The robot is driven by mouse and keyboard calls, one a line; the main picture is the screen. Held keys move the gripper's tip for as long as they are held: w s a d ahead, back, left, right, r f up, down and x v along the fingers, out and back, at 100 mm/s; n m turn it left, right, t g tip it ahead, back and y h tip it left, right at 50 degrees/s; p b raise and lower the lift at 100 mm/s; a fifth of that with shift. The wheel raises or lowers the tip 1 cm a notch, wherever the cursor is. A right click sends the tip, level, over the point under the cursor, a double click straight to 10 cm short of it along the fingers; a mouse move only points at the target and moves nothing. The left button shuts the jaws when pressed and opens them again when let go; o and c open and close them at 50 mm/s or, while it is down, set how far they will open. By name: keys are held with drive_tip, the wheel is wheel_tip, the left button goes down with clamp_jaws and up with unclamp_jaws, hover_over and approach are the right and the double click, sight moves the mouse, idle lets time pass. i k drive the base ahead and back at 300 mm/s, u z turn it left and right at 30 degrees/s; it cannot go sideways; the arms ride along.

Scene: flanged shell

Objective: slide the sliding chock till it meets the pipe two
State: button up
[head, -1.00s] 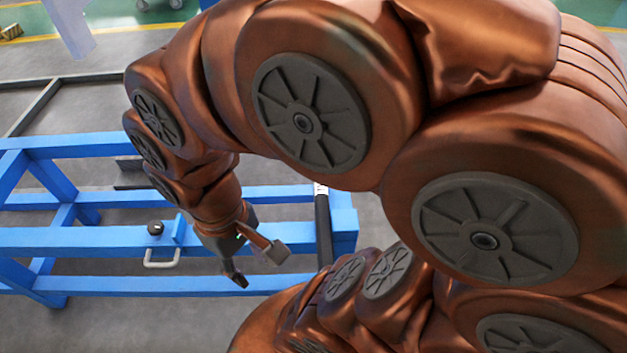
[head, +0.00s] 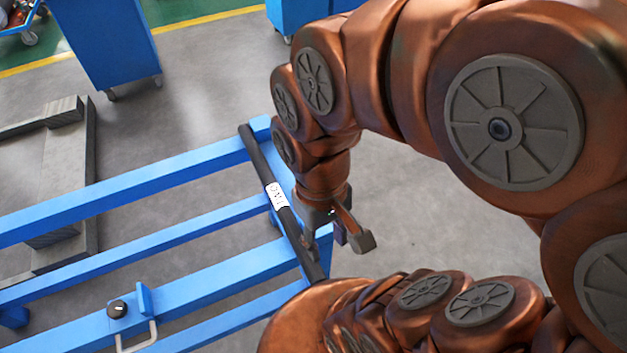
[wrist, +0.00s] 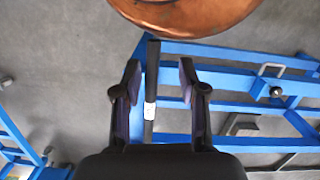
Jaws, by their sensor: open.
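Pipe two, a dark pipe (head: 262,165) with a white label that seems to read TWO, lies across the rails of the blue frame near its right end. It also shows in the wrist view (wrist: 151,70), between the fingers and beyond them. The sliding chock (head: 145,298) is a blue upright piece with a black knob and a pale handle, on the front rail to the left of the pipe, with a clear gap between. In the wrist view its handle (wrist: 271,67) is at the right. My gripper (head: 338,242) is open and empty, right of the pipe; contact cannot be told.
The blue frame's long rails (head: 120,205) run left from the pipe. A grey frame (head: 70,190) lies on the floor behind. A blue cabinet (head: 105,40) stands farther back. Grey floor is open to the right of the frame. My arm hides much of the right side.

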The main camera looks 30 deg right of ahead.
sight(140, 316)
drive_tip(key=u, duration=1.65)
drive_tip(key=k, duration=1.3)
drive_tip(key=u, duration=0.6)
drive_tip(key=i, duration=0.45)
drive_tip(key=u, duration=0.75)
drive_tip(key=i, duration=1.05)
drive_tip(key=z, duration=0.35)
